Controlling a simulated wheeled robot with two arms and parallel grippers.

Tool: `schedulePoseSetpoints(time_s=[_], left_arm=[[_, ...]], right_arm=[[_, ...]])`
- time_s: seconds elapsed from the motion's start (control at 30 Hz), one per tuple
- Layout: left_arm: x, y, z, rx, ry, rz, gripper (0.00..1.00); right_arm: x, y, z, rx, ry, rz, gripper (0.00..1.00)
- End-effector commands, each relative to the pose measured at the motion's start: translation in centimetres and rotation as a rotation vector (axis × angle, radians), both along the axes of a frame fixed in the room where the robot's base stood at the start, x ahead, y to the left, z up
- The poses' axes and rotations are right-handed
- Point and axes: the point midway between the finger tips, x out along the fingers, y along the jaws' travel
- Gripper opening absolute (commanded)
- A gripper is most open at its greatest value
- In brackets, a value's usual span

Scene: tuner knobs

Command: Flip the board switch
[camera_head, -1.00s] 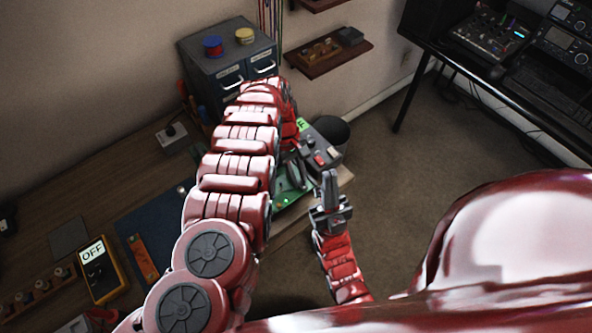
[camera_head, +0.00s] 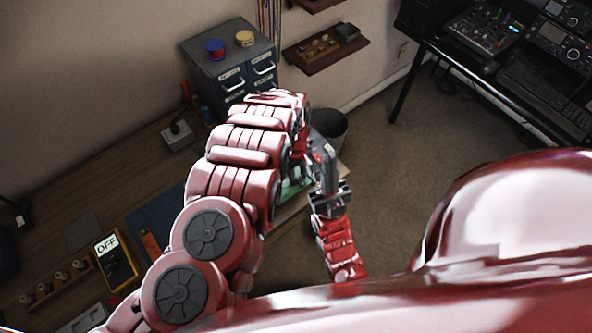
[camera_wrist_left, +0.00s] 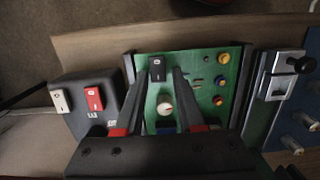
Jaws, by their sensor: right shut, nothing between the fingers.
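The green circuit board (camera_wrist_left: 205,62) fills the middle of the left wrist view. A small black board switch (camera_wrist_left: 157,69) with a white mark is near its far edge. My left gripper (camera_wrist_left: 160,74) is open, with one finger on each side of the switch and a gap visible on both sides; depth is hard to tell. In the head view the board (camera_head: 291,189) shows only as a sliver, and my left arm hides most of it and the left gripper. My right gripper (camera_head: 327,157) is shut and empty, held upright beside the board.
A white knob (camera_wrist_left: 165,106) sits between my left fingers, with coloured buttons to its right. A grey box with a red switch (camera_wrist_left: 94,98) and a white switch (camera_wrist_left: 61,101) stands left of the board. A metal latch (camera_wrist_left: 281,76) is at the right. A drawer cabinet (camera_head: 232,66) stands behind.

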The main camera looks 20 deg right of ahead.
Motion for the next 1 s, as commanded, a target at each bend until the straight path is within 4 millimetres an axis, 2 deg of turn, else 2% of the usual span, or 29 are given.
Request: schedulePoseSetpoints(time_s=[0.23,0.37,0.67,0.7,0.8,1.0], left_arm=[[0.1,-0.1,0.3,-0.002,-0.002,0.0,0.38],[0.4,-0.1,1.2,-0.004,-0.004,0.0,0.38],[1.2,0.2,6.0,-0.007,-0.005,0.001,0.38],[1.2,0.3,7.7,-0.004,-0.003,0.001,0.38],[1.6,0.4,10.5,-0.003,-0.002,0.0,0.38],[2.2,0.6,14.7,-0.003,-0.002,0.0,0.38]], right_arm=[[0.0,0.0,-0.1,0.0,0.0,0.0,0.0],[0.0,0.0,-0.5,0.0,0.0,0.0,0.0],[0.0,0.0,-2.3,0.0,0.0,0.0,0.0],[0.0,0.0,-0.9,0.0,0.001,0.0,0.0],[0.0,0.0,0.8,0.0,0.0,0.0,0.0],[0.0,0.0,4.6,0.0,0.0,0.0,0.0]])
